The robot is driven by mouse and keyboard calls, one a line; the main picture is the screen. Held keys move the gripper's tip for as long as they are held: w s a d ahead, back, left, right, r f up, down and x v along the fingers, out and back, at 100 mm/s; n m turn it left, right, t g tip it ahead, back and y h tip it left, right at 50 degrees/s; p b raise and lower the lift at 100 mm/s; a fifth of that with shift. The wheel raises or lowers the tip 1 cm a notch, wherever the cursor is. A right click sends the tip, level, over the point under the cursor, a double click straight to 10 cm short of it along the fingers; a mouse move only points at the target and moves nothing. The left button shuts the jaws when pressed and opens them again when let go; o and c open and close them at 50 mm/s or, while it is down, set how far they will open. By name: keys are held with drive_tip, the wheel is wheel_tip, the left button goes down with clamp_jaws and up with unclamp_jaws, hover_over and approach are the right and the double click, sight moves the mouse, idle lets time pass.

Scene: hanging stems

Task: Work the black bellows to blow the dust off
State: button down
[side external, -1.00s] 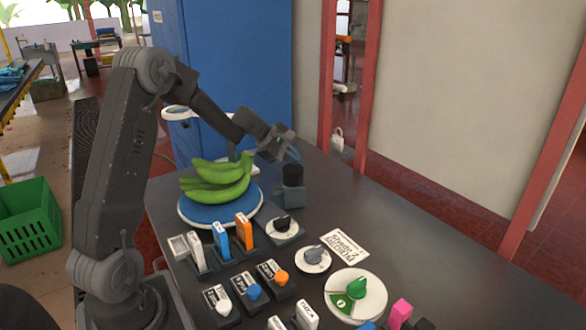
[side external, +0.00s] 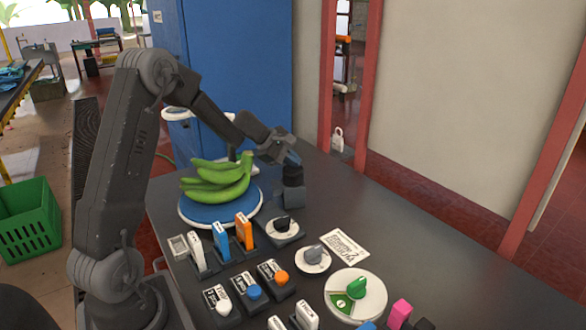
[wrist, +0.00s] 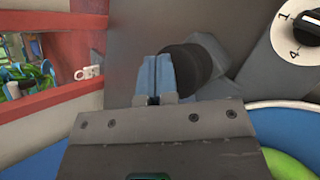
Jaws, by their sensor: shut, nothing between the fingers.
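The black bellows (side external: 293,178) stands on a grey base (side external: 291,197) behind the dials, to the right of the green bananas. It also shows in the wrist view (wrist: 195,66), just right of the fingertips. My gripper (side external: 293,160) points down at the top of the bellows, its blue fingers shut together with nothing between them. In the wrist view the closed fingers (wrist: 157,78) overlap the left side of the black bellows. The fingertips look to be at or on its top; contact and how far it is squeezed cannot be told. No dust can be made out.
Green bananas (side external: 217,179) lie on a blue round plate (side external: 217,207) left of the bellows. A black-knob dial (side external: 283,226) sits just in front of it. Several switches and dials fill the front of the table; the right rear is clear. A blue cabinet (side external: 238,70) stands behind.

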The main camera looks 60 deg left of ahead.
sight(292, 169)
drive_tip(key=shift+f, duration=0.8)
idle(0.4)
drive_tip(key=shift+r, duration=1.45)
drive_tip(key=shift+r, duration=2.5)
